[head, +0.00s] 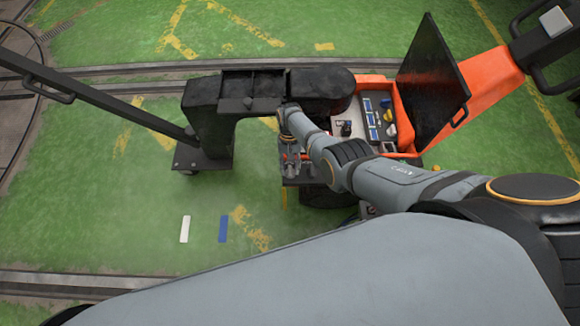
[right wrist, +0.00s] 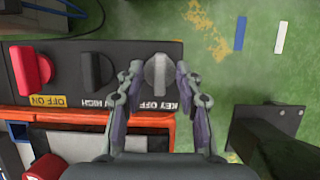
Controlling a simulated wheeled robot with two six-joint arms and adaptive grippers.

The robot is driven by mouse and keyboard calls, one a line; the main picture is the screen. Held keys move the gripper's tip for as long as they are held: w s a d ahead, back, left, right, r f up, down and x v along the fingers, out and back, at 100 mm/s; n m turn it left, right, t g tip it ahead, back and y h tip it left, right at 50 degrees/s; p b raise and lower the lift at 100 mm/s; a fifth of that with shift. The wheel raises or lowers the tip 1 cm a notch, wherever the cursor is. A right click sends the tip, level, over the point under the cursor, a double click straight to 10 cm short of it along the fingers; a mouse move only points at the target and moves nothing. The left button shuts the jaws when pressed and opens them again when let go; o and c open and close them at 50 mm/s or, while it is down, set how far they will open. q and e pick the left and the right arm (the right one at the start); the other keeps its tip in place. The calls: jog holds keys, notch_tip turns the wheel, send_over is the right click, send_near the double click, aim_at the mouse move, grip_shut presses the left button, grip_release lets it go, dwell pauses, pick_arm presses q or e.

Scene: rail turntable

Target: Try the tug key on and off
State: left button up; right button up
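The tug key is a grey knob (right wrist: 158,73) on the dark control panel (right wrist: 68,60) in the right wrist view, beside a label whose readable part says "KEY OFF". My right gripper (right wrist: 159,76) is open, with one finger on each side of the knob. A small gap seems to show on both sides; light contact cannot be ruled out. In the head view my right gripper (head: 291,160) is at the front of the tug (head: 322,92), and the key is hidden there. My left gripper is not in view.
A black knob (right wrist: 97,70) and a red knob (right wrist: 31,71) sit left of the key. An open black lid (head: 432,82) stands over the tug's open compartment. A black tow bar (head: 110,95) reaches left. Green floor with white (head: 185,229) and blue (head: 223,229) strips is clear.

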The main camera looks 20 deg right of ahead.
jog(key=shift+w+r, duration=0.15)
jog(key=shift+r, duration=0.1)
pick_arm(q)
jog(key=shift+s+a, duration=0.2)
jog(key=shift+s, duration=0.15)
pick_arm(e)
jog(key=v, duration=1.1)
jog(key=shift+r, duration=0.3)
